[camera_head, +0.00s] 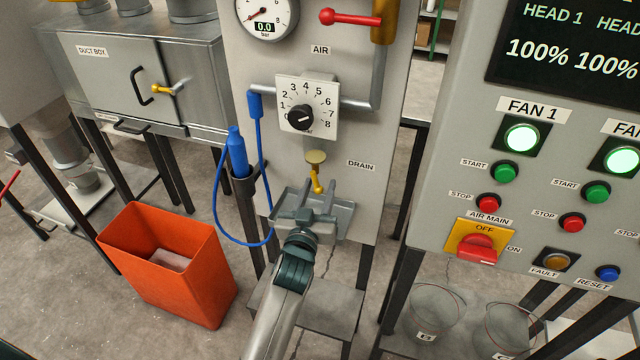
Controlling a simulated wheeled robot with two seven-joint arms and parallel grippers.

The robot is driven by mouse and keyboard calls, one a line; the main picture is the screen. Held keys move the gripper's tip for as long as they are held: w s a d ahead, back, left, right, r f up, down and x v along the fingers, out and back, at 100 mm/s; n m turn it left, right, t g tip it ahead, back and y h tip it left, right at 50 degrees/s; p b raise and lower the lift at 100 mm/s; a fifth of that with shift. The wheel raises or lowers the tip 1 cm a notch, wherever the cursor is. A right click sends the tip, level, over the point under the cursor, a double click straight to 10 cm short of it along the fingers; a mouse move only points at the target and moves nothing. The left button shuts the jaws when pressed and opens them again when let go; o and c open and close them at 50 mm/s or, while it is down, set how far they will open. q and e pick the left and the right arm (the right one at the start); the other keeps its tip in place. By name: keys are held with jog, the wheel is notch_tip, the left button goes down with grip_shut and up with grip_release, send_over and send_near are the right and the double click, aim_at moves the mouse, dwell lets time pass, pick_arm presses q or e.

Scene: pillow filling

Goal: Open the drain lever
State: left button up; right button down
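The drain lever (317,180) is a small yellow handle hanging down below a round brass fitting (316,157), left of the DRAIN label on the grey air panel. My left gripper (318,192) comes up from below, with its two fingers apart and pointing up at the panel. The lever's lower end shows between the fingertips in the picture. I cannot tell whether the fingers touch it or are still in front of it. My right gripper is not in view.
A blue hose (217,205) loops at the left. A red air lever (350,18) and black dial (300,117) are above. An orange bin (190,275) stands lower left. A button console (440,200) is at right.

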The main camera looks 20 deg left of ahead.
pick_arm(q)
jog(key=shift+s+r, duration=0.1)
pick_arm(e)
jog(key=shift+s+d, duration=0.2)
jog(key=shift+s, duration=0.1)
pick_arm(q)
grip_shut()
jog(key=m, duration=0.1)
jog(key=a+m, duration=0.1)
jog(key=m, duration=0.1)
jog(key=shift+a+p, duration=0.3)
jog(key=shift+p, duration=0.05)
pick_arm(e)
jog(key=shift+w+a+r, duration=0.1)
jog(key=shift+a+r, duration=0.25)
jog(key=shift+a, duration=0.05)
pick_arm(q)
grip_release()
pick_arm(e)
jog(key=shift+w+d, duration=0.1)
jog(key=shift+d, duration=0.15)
